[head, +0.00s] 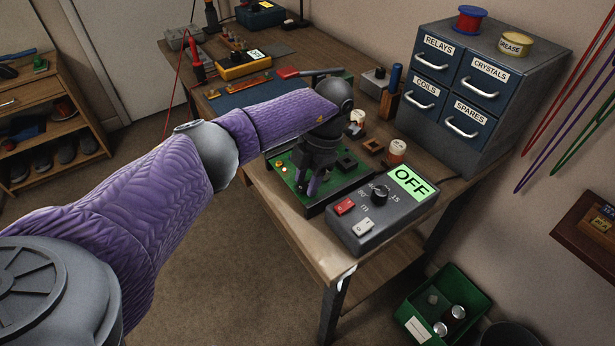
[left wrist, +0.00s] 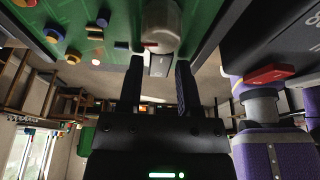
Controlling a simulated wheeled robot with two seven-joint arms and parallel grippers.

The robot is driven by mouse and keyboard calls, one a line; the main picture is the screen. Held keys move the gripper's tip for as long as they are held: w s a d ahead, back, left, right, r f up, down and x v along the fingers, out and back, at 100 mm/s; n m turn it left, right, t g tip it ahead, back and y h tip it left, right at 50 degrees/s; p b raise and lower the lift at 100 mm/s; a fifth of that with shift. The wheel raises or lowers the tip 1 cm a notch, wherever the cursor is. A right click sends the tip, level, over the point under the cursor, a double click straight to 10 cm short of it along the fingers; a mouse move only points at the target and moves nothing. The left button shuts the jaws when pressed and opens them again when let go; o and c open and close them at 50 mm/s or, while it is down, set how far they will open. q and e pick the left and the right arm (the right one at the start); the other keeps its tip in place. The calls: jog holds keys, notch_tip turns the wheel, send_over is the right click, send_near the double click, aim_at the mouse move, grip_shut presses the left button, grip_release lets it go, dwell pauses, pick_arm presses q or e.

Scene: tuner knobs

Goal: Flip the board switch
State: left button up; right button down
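The green circuit board (head: 281,166) lies in a dark tray at the front of the workbench, with small coloured parts on it. My left gripper (head: 313,187) points down over the board and hides part of it in the head view. In the left wrist view its two fingers (left wrist: 160,64) are apart, with no grasped object visible. A grey rounded knob (left wrist: 161,22) on the board (left wrist: 100,22) and a small light-grey piece (left wrist: 160,66) show by the fingertips. I cannot tell whether that piece is the board switch, or whether a finger touches it.
Beside the board stands a grey control box (head: 385,218) with a display reading OFF (head: 410,184), a black dial (head: 379,194), a red rocker (head: 344,207) and a white one (head: 362,227). A drawer cabinet (head: 437,130) stands behind. A green bin (head: 414,305) is on the floor.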

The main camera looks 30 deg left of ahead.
pick_arm(q)
jog(key=p+v, duration=0.1)
jog(key=v, duration=0.8)
jog(key=shift+r, duration=0.4)
pick_arm(e)
jog(key=shift+w+a+r, duration=0.6)
jog(key=shift+w+a, duration=0.1)
jog(key=shift+w, duration=0.15)
pick_arm(q)
jog(key=shift+w, duration=0.1)
pick_arm(e)
jog(key=shift+s+d, duration=0.1)
jog(key=shift+s, duration=0.1)
